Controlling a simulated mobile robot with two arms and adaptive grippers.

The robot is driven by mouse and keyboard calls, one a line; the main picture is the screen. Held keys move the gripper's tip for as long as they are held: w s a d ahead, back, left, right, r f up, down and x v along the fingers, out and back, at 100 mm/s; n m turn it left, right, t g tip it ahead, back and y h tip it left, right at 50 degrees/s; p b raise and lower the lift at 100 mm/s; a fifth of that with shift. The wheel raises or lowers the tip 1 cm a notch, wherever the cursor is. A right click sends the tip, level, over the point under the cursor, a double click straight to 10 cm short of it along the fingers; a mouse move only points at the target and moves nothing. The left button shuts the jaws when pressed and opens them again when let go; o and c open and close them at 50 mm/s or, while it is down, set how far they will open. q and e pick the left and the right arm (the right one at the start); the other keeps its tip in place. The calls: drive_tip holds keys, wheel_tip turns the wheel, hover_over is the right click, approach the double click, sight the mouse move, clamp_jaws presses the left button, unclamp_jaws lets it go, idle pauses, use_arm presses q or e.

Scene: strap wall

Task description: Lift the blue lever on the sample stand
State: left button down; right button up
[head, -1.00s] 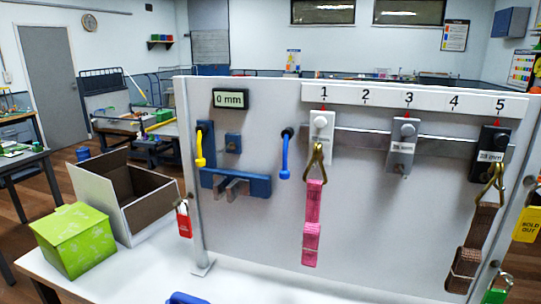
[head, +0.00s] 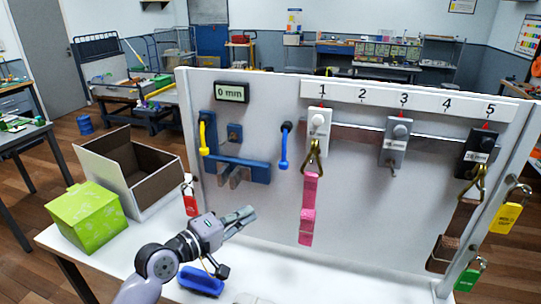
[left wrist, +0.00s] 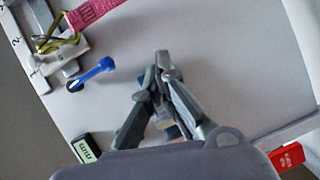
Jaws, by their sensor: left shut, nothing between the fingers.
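The blue lever (head: 284,150) hangs down from a black pivot on the grey upright panel (head: 250,120), right of the blue bracket (head: 250,170). In the left wrist view the blue lever (left wrist: 95,73) is left of the fingers, with a clear gap between. My left gripper (head: 240,218) is shut and empty, in front of the panel's lower part, below and left of the lever. Its closed fingertips show in the left wrist view (left wrist: 163,66). My right gripper is in neither view. I cannot make out which part is the sample stand.
A pink strap (head: 308,205) hangs right of the blue lever. A blue object (head: 200,281) lies on the white table (head: 120,262). A green box (head: 88,220) and an open carton (head: 140,190) stand left.

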use_arm(q)
drive_tip(key=w+r+n+t+h, duration=0.1)
drive_tip(key=w+r+n, duration=0.1)
drive_tip(key=r, duration=0.6)
drive_tip(key=shift+w+a+r+h, duration=0.2)
drive_tip(key=shift+w+a+h, duration=0.1)
drive_tip(key=shift+w, duration=0.35)
drive_tip(key=b+x, duration=0.2)
drive_tip(key=x, duration=0.8)
